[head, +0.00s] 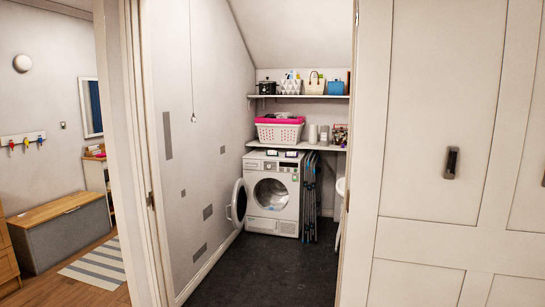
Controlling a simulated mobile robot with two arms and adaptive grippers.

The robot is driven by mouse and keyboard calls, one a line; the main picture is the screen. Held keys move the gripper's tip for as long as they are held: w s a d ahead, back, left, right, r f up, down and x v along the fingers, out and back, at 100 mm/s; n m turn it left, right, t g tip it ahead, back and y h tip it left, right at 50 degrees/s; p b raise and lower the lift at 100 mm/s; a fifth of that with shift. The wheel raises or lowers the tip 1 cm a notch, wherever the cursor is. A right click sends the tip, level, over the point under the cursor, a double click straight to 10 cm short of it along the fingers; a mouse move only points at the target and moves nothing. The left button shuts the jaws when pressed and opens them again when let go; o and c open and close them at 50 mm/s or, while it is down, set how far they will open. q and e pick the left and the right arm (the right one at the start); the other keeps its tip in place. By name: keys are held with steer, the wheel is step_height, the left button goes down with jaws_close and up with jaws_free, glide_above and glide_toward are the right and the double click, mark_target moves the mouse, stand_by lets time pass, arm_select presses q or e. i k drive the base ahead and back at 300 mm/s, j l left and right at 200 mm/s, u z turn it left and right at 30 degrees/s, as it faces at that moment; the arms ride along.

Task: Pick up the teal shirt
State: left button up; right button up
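I see no teal shirt that I can make out in the head view. A white front-loading machine (284,224) stands at the back of the understairs room, with its round door (239,203) swung open to the left. The inside of its drum (271,194) is too small and dim to tell what lies in it. A white laundry basket (279,134) with something bright pink on top stands on the lower shelf above the machine. Neither of my grippers is in view.
The doorway's left frame (145,190) and a white panelled door (440,130) on the right bound the opening. The dark floor (265,270) inside looks clear. A folded rack (310,200) stands right of the machine. A grey bench (65,230) is at left.

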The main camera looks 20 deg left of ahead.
mark_target(271, 152)
steer(key=i+j+u, duration=0.4)
steer(key=i, duration=0.2)
steer(key=i+u, duration=0.35)
steer(key=i, duration=0.3)
steer(key=i+l+u, duration=0.1)
steer(key=i+u, duration=0.3)
steer(key=i, duration=0.25)
steer(key=i+z, duration=0.2)
steer(key=i, duration=0.35)
steer(key=i+z, duration=0.2)
steer(key=i, duration=0.3)
steer(key=i+j+z, duration=0.2)
steer(key=i, duration=0.35)
steer(key=i+j+z, duration=0.2)
steer(key=i, duration=0.35)
steer(key=i+l, duration=0.15)
steer(key=i, duration=0.3)
steer(key=i+l+u, duration=0.15)
steer(key=i, duration=0.35)
steer(key=i+l, duration=0.25)
steer(key=i, duration=0.2)
steer(key=i+l+u, duration=0.1)
steer(key=i, duration=0.35)
steer(key=l, duration=0.1)
